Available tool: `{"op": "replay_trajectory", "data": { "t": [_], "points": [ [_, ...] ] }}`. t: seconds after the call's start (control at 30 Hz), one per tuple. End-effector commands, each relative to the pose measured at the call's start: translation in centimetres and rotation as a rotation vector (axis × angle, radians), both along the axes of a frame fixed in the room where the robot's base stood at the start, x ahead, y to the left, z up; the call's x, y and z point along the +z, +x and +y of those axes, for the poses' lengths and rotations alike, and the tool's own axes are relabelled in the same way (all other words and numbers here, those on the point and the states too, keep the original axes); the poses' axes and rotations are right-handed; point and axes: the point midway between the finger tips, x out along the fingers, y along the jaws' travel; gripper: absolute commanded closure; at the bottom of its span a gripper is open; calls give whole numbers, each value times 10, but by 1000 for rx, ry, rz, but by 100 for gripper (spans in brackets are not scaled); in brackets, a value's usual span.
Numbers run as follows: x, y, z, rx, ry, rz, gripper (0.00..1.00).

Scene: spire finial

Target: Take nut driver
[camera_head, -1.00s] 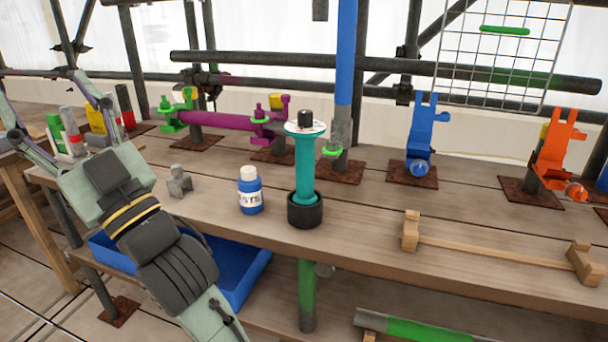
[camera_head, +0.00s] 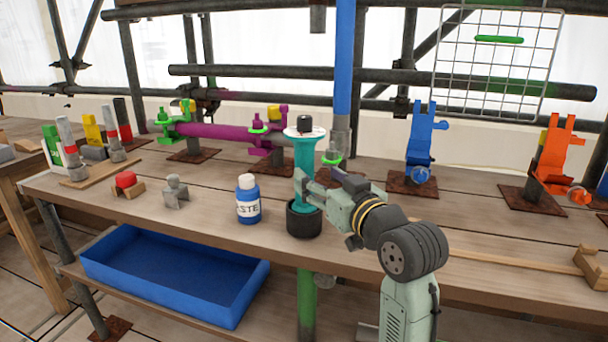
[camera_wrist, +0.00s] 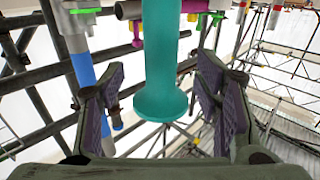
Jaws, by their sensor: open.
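A teal upright piece (camera_head: 304,155) stands in a black round base (camera_head: 303,219) at the front of the bench. It has a white disc and a black knob on top. I cannot tell for sure whether it is the nut driver. My gripper (camera_head: 308,188) is at its lower stem, coming from the right. In the wrist view, the teal stem (camera_wrist: 160,55) with its flared end lies between the two open fingers of my gripper (camera_wrist: 162,85). Gaps show on both sides, so it is not gripped. My gripper hides part of the stem in the head view.
A blue-labelled paste bottle (camera_head: 248,201) stands close left of the black base. A grey block (camera_head: 175,192) and a red-topped piece (camera_head: 126,184) are further left. A blue tray (camera_head: 180,285) sits below. A wooden rack (camera_head: 510,262) lies right, partly behind my arm.

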Motion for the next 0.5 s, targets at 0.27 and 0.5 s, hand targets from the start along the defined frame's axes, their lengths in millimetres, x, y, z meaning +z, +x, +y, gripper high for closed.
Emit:
{"op": "replay_trajectory", "data": {
  "t": [0.27, 0.5],
  "points": [
    [2, 23, 13, 1, 0, 0, 42],
    [3, 54, 29, 1, 0, 0, 42]
  ]
}}
